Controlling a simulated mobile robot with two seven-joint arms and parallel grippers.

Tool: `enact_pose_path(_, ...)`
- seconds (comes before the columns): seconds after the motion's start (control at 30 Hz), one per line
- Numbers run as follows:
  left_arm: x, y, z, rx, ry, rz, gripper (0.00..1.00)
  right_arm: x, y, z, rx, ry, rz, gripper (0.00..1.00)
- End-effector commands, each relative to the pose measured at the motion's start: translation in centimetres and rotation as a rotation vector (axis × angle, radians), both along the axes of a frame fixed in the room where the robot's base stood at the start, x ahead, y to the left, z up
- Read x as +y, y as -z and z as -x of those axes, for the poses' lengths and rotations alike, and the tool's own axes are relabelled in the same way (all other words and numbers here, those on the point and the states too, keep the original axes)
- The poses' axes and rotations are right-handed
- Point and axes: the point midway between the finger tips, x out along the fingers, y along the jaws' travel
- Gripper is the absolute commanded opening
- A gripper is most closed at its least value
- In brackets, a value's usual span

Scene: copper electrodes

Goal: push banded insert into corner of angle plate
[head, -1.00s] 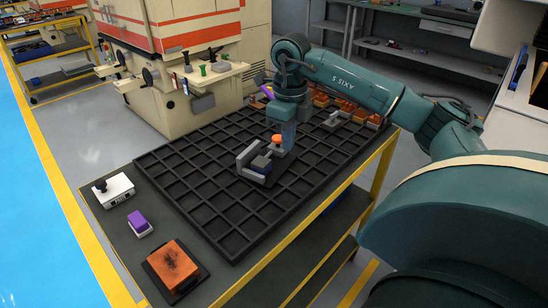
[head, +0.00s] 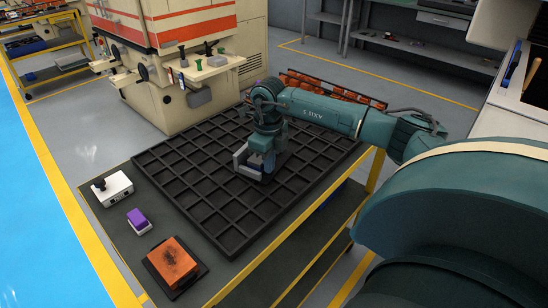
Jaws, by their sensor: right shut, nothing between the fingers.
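The pale grey angle plate (head: 240,158) stands on the black gridded tray (head: 205,200), near its middle. Its left upright wall and a bit of its base show. My right gripper (head: 266,172) is down at the plate's right side, pointing downward, shut with nothing held. My forearm and wrist cover most of the space inside the plate, so the banded insert is hidden or too small to make out. I cannot tell whether the fingers touch it. My left gripper is not in view.
At the table's left end are an orange block (head: 173,261) on a dark plate, a purple-topped block (head: 138,219) and a white box with a black knob (head: 113,189). Orange electrodes (head: 330,87) stand in a rack behind my arm. The tray's near-left cells are empty.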

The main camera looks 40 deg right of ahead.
Motion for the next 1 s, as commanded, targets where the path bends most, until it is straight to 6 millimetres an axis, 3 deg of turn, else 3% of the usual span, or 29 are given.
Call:
enact_pose_path(0.23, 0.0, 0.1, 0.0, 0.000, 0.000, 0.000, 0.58, 0.1, 0.0, -0.1, -0.001, 0.000, -0.001, 0.00)
enact_pose_path(0.5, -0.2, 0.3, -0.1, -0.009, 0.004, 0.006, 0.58, 0.8, 0.0, -2.3, -0.002, 0.000, -0.002, 0.00)
enact_pose_path(1.0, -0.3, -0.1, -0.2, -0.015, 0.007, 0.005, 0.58, 0.1, 0.0, -1.8, 0.000, -0.001, 0.000, 0.00)
